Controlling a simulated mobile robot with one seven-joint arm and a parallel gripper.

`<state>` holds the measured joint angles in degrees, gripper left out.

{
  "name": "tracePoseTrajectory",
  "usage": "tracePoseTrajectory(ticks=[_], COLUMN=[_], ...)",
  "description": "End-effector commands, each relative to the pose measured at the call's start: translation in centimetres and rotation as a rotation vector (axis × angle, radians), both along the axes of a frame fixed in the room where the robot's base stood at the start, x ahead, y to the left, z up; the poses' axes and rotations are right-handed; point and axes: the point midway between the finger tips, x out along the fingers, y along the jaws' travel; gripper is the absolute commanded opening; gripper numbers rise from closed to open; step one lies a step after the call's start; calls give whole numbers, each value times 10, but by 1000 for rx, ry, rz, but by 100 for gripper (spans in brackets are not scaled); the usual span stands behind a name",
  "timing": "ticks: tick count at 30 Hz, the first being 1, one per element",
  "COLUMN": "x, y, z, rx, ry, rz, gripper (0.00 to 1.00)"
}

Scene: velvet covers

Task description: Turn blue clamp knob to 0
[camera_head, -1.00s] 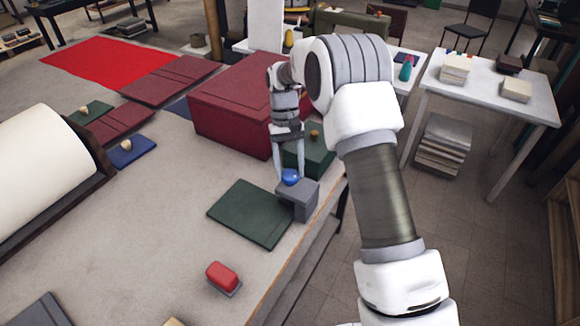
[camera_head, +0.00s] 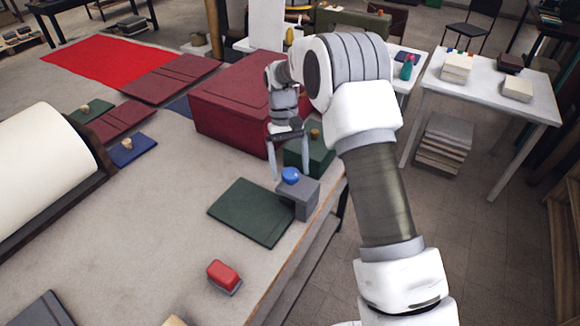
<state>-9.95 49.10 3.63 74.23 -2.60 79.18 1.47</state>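The blue clamp knob (camera_head: 290,175) is a round blue ball on top of a grey clamp block (camera_head: 302,200) at the right edge of the table. My gripper (camera_head: 289,170) points down over the knob. Its two fingers are spread apart, one on the left of the knob and one on the right and behind it. The fingertips look clear of the knob, which shows fully between them. No scale or mark for 0 can be made out on the clamp.
A dark green board (camera_head: 248,212) lies left of the clamp. A large maroon box (camera_head: 228,105) and a dark green box (camera_head: 318,158) with an orange knob stand behind. A red block (camera_head: 223,275) sits nearer. The grey table (camera_head: 150,225) has clear room at left.

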Motion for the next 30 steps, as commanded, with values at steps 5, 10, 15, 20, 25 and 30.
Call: tracePoseTrajectory(ticks=[5,10,15,20,25,30], x=[0,6,19,30,40,49], y=[0,1,4,7,9,11], z=[0,13,43,72,98,121], rx=[-1,0,0,0,0,0], ry=[1,-2,-4,-3,-2,-1], rz=[-1,-1,-1,-1,-1,0], gripper=[88,88,88,88,88,88])
